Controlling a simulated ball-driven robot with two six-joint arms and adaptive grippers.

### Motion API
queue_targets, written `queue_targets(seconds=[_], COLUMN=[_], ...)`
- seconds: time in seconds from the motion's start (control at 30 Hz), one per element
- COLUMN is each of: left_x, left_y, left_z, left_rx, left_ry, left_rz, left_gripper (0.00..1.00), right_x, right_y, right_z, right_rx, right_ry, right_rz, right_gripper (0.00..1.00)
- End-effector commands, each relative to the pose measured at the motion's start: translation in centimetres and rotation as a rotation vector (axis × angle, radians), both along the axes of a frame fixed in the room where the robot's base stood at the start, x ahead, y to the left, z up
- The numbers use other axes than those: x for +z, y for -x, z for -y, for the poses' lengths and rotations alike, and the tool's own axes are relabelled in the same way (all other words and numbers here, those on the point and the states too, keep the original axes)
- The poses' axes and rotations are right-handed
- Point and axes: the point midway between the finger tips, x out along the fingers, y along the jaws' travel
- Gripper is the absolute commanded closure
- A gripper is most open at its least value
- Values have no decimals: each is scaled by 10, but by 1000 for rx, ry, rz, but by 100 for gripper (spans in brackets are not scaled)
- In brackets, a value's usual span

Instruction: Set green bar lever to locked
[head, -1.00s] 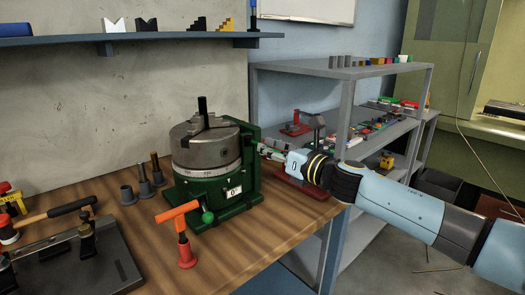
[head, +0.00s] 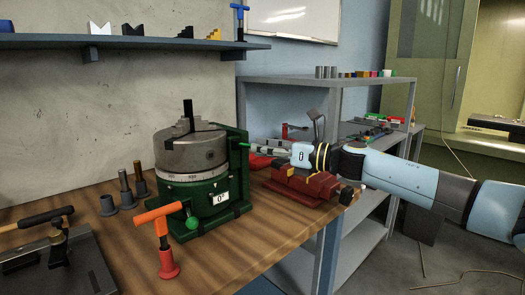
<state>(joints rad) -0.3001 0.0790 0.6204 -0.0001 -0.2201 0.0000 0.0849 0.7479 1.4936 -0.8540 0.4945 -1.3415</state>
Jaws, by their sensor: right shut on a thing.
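A green rotary table (head: 206,205) with a grey chuck (head: 190,150) on top stands on the wooden bench. A thin green bar lever (head: 243,144) shows at the right side of its upright green plate. My right gripper (head: 254,147) comes in from the right, its fingers shut on the bar lever's end. The fingers partly hide the lever, and its exact angle is hard to tell. A separate lever with a green ball knob (head: 192,222) sits at the table's front. My left gripper is not in view.
A red vise (head: 305,182) stands on the bench just under my right gripper. An orange-handled tool (head: 165,235) stands upright in front of the rotary table, with grey pegs (head: 125,185) to the left. A grey shelf rack (head: 325,80) is behind.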

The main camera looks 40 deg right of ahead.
Motion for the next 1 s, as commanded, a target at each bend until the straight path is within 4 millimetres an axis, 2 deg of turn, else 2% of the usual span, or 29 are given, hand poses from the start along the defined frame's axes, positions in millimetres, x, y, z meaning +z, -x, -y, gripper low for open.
queue_targets(seconds=[0.07, 0.1, 0.3, 0.73, 1.0], left_x=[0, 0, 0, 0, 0], left_y=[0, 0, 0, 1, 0], left_z=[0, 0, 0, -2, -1], left_rx=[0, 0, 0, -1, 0], left_ry=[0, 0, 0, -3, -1], left_rz=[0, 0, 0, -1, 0], left_gripper=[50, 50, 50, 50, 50], right_x=[-2, -2, -2, -1, -3], right_y=[0, 0, 0, 3, 34], right_z=[1, 1, 2, 2, 18], right_rx=[-3, -3, -5, -3, -2], right_ry=[1, 1, 2, 2, 4], right_rz=[-4, -4, -4, -2, -6], right_gripper=[100, 88, 65, 65, 65])
